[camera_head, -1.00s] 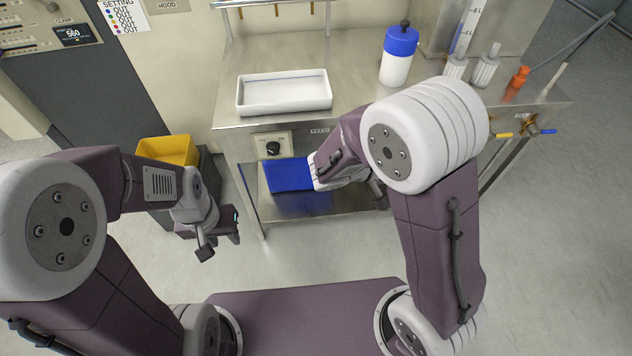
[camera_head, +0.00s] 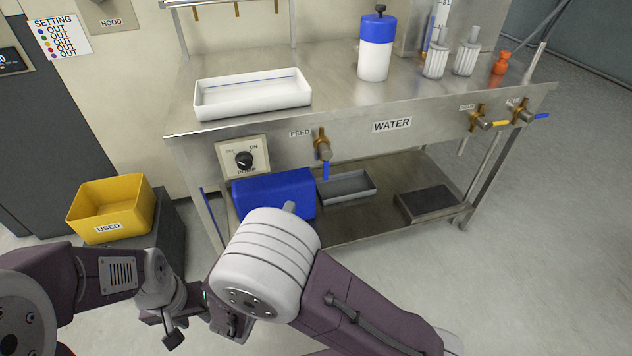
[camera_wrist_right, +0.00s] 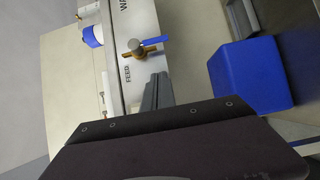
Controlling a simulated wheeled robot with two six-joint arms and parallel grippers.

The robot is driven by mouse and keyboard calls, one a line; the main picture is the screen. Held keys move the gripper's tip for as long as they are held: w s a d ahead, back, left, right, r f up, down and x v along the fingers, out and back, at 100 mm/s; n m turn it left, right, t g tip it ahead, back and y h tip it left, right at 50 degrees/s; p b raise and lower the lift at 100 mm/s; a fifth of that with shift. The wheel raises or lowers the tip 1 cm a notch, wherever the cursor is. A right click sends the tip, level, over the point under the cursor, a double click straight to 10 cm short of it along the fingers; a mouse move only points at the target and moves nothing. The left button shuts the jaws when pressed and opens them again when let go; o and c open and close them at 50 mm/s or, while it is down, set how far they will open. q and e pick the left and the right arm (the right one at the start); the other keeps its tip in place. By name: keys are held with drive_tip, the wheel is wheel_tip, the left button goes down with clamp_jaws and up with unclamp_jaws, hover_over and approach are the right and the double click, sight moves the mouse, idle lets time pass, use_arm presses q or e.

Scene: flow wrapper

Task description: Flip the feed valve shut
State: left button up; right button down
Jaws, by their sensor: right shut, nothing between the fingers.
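The brass feed valve (camera_head: 322,146) sits on the bench's front panel, beside the FEED label (camera_head: 299,133). Its blue lever (camera_head: 326,171) points straight down in the head view. In the right wrist view the valve (camera_wrist_right: 137,48) and its lever (camera_wrist_right: 154,41) are in plain sight. My right gripper (camera_wrist_right: 156,92) is shut and empty, its grey fingers just short of the valve and apart from the lever. In the head view it is mostly hidden behind my arm's white joint. My left gripper (camera_head: 200,332) hangs low at the left; its jaw opening is unclear.
A PUMP knob (camera_head: 244,160) is left of the valve. A blue box (camera_head: 285,192) and grey tray (camera_head: 347,188) are below. A white tray (camera_head: 250,109) and blue-lidded bottle (camera_head: 375,62) stand on the bench. Yellow-handled (camera_head: 490,124) and blue-handled (camera_head: 530,115) valves are at right.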

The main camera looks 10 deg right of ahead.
sight(325, 163)
drive_tip(key=s+d+b+x, duration=0.1)
drive_tip(key=b+x, duration=0.3)
drive_tip(key=x, duration=0.9)
drive_tip(key=shift+s+d+b, duration=0.3)
drive_tip(key=shift+d+b, duration=0.05)
drive_tip(key=shift+d, duration=0.35)
